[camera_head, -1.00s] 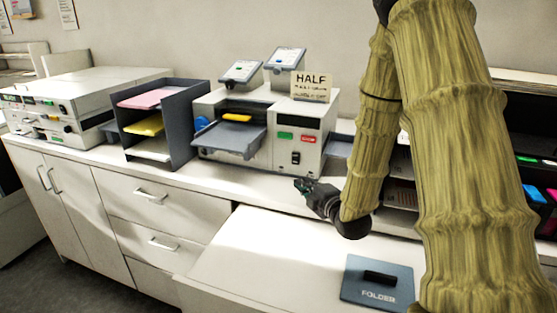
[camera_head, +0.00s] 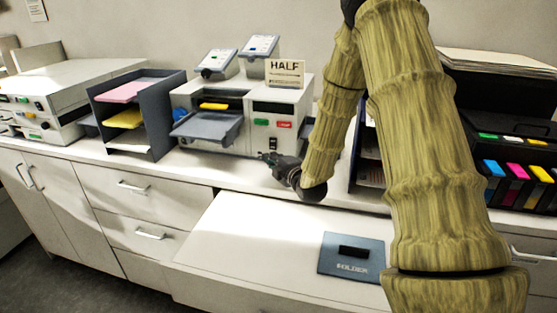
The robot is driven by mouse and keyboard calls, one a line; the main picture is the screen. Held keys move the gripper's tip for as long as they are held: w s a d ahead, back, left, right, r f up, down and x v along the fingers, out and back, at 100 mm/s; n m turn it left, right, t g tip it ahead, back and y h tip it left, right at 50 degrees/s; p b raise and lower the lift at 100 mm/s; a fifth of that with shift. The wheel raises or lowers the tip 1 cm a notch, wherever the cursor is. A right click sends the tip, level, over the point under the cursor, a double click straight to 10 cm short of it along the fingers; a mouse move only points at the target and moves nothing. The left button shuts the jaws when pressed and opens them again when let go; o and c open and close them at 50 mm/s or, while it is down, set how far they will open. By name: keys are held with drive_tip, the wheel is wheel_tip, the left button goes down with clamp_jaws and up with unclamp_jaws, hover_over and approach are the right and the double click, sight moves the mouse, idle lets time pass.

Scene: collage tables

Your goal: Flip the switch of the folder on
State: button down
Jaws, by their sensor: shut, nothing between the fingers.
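The folder appears to be the white machine (camera_head: 290,98) with a HALF sign (camera_head: 285,72) on top and a grey tray (camera_head: 208,128) in front. Its small black switch (camera_head: 273,143) is low on the right front panel, below a green and a red button. My gripper (camera_head: 265,157) is shut and empty, just in front of and slightly below the switch. Whether the fingertips touch the panel cannot be told. The switch's on or off position is too small to read. A blue plate marked FOLDER (camera_head: 345,268) lies on the lower white surface.
A dark paper rack (camera_head: 168,128) with coloured sheets stands left of the machine, and another white machine (camera_head: 60,95) farther left. A black unit (camera_head: 515,150) with coloured cartridges stands at right behind my arm. The lower white surface (camera_head: 250,245) is mostly clear.

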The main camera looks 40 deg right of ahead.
sight(273, 144)
drive_tip(key=w, duration=0.1)
drive_tip(key=w+d+p, duration=0.1)
drive_tip(key=w+f, duration=0.1)
drive_tip(key=w, duration=0.1)
drive_tip(key=shift+d, duration=0.25)
drive_tip(key=shift+w+d+r+p, duration=0.1)
drive_tip(key=shift+w+d+p, duration=0.1)
drive_tip(key=shift+d+p, duration=0.35)
drive_tip(key=shift+w+d, duration=0.15)
drive_tip(key=shift+d, duration=0.05)
drive_tip(key=shift+w+f, duration=0.3)
drive_tip(key=shift+d, duration=0.1)
drive_tip(key=shift+s+r, duration=0.1)
drive_tip(key=shift+s, duration=0.05)
